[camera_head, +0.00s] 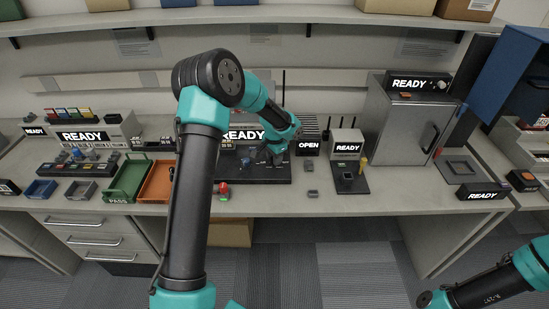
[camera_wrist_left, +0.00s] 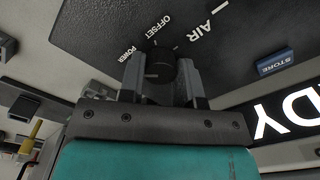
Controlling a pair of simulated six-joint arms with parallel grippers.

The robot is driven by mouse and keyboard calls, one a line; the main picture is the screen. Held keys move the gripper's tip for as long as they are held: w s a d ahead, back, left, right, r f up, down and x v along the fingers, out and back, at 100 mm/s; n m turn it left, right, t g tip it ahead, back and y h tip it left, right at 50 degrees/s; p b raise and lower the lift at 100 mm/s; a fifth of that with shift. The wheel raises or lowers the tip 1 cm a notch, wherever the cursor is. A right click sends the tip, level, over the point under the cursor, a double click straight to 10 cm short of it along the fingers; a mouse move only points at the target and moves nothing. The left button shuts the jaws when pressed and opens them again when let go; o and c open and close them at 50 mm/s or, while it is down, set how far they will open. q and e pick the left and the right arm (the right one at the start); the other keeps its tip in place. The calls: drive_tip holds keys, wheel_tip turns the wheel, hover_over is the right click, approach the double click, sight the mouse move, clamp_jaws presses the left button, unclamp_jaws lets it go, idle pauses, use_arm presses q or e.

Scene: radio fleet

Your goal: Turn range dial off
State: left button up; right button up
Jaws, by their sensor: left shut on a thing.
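In the left wrist view a round black dial (camera_wrist_left: 160,65) stands on a dark panel (camera_wrist_left: 110,30) printed with the words OFFSET, POWER and AIR. My left gripper (camera_wrist_left: 161,78) is shut on this dial, one grey finger on each side of it. In the head view my left gripper (camera_head: 268,156) is at the dark bench unit (camera_head: 265,173) below a READY sign (camera_head: 242,135); the arm and gripper cover part of the unit. The dial cannot be made out in the head view. Which mark the dial points to is not clear.
An orange tray (camera_head: 158,182) and a green tray (camera_head: 128,178) lie left of the unit. A red-topped piece (camera_head: 223,188) is near the bench edge. A blue STORE label (camera_wrist_left: 275,62) is beside the panel print. A grey cabinet (camera_head: 408,118) stands to the right.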

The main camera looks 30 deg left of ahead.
use_arm(q)
drive_tip(key=n, duration=0.4)
drive_tip(key=shift+n, duration=0.3)
drive_tip(key=n, duration=0.3)
drive_tip(key=shift+n, duration=0.3)
drive_tip(key=o, duration=0.9)
wheel_tip(320, 180, up, 18)
drive_tip(key=shift+f, duration=0.25)
idle(0.4)
